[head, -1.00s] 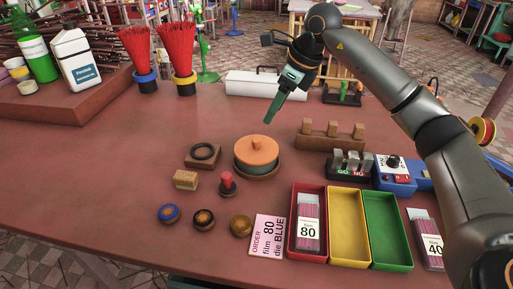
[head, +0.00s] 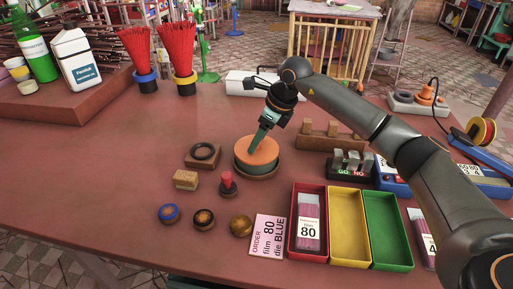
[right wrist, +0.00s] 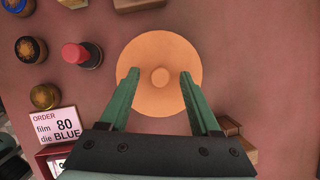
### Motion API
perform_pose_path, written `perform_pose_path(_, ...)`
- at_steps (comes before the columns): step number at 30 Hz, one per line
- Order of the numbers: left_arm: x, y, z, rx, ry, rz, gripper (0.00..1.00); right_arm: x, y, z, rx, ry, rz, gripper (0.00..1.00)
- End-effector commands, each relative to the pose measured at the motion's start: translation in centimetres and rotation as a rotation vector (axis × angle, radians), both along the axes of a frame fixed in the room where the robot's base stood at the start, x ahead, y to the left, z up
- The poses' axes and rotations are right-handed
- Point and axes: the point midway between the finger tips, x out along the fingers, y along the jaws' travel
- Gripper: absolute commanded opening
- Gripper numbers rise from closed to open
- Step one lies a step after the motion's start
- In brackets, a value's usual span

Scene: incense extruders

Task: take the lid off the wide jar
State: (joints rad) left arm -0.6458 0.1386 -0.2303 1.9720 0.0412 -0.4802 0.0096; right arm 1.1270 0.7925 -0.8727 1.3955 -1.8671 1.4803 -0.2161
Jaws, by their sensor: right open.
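The wide jar (head: 256,168) stands on the table, with a dark green body on a brown base. Its round orange lid (head: 262,153) sits on top. In the right wrist view the lid (right wrist: 160,98) shows from above with its small round knob (right wrist: 160,76) in the middle. My right gripper (head: 256,144) is just above the lid, pointing down at a tilt. In the right wrist view its two green fingers (right wrist: 160,78) are open, one on each side of the knob, apart from it. In the head view the fingers hide the knob. My left gripper is not in view.
A black ring on a wooden block (head: 203,154) and a red-topped stamp (head: 227,182) stand left of the jar. A wooden rack (head: 328,139) is to the right. Red, yellow and green trays (head: 347,262) lie in front right. The table's left middle is clear.

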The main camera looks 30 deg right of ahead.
Motion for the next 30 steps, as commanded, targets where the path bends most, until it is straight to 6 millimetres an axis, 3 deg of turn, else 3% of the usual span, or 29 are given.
perform_pose_path(2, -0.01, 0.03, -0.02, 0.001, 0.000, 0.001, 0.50, 0.00, -0.01, 0.04, 0.000, 0.000, 0.000, 0.64)
perform_pose_path(19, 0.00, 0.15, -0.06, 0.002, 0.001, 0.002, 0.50, -0.01, -0.03, 0.11, 0.001, -0.001, 0.000, 0.00)
perform_pose_path(30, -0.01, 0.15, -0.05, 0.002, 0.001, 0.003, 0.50, 0.00, -0.03, 0.12, 0.000, -0.001, 0.000, 0.00)
